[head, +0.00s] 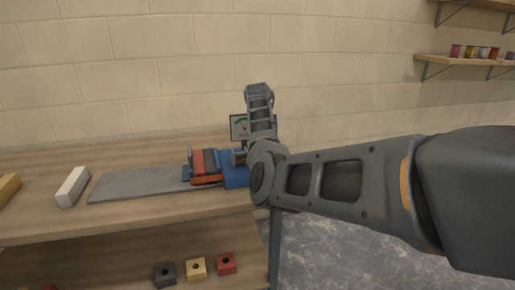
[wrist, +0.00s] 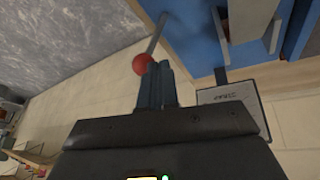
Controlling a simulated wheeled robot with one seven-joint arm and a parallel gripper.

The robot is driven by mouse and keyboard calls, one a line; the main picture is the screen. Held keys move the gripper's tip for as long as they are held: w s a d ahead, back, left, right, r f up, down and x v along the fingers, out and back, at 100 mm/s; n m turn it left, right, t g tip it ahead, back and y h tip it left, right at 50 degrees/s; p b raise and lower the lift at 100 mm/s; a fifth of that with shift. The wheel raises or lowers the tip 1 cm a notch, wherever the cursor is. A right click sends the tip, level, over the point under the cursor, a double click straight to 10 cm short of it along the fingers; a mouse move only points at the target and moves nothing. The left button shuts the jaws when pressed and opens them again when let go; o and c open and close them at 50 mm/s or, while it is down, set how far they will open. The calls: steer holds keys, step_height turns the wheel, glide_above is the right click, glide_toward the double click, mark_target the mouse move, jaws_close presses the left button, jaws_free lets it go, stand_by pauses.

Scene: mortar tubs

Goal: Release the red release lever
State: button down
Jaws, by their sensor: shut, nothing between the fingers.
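The red release lever shows in the wrist view as a red ball knob (wrist: 142,64) on a thin grey rod, which runs up to a blue body (wrist: 190,35). My gripper (wrist: 158,68) is shut and empty, its fingertips right beside the knob and partly overlapping it in the picture. I cannot tell whether they touch. In the head view the blue device (head: 236,177), with orange-red and dark blocks (head: 207,166) at its left, sits at the bench's right end. My arm hides its right side, the lever and my fingers.
A grey plate (head: 135,184) and a white bar (head: 73,187) lie on the wooden bench (head: 130,220). Several coloured blocks sit on a lower shelf.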

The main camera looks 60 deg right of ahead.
steer(key=shift+s+d+f+t+y+p, duration=0.15)
steer(key=shift+s+d+t+y+p, duration=0.5)
steer(key=shift+s+d+t+y, duration=0.4)
steer(key=shift+s+d+f+m+t+y, duration=0.25)
steer(key=shift+s+d+f+t, duration=0.15)
steer(key=shift+s, duration=0.2)
steer(key=shift+s+d+f+m+t+y, duration=0.15)
steer(key=shift+s+d+f+t+y, duration=0.1)
steer(key=shift+s+d+f, duration=0.25)
steer(key=shift+s, duration=0.25)
steer(key=shift+r, duration=0.15)
